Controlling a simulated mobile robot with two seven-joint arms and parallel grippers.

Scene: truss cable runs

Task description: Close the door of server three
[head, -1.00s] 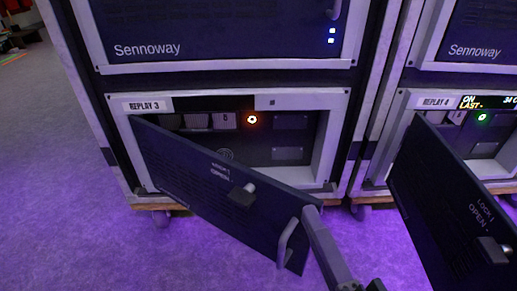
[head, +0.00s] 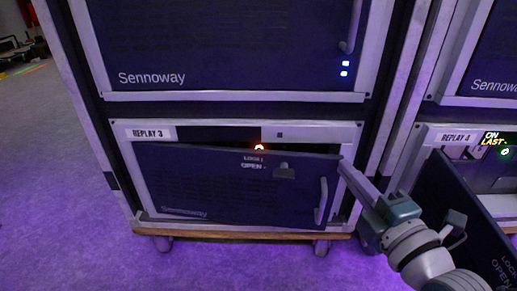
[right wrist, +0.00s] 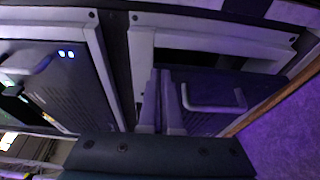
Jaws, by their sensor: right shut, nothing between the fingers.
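The door (head: 225,187) of the unit labelled REPLAY 3 (head: 155,134) stands slightly ajar, with a dark gap along its top and right side. My left gripper is not in view.
The REPLAY 4 door (head: 462,215) stands open at the right, close to my right arm. An upper Sennoway unit (head: 230,45) is above, its door shut. An orange light (head: 259,147) peeks over the door. Purple-lit floor (head: 70,230) is clear at the left.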

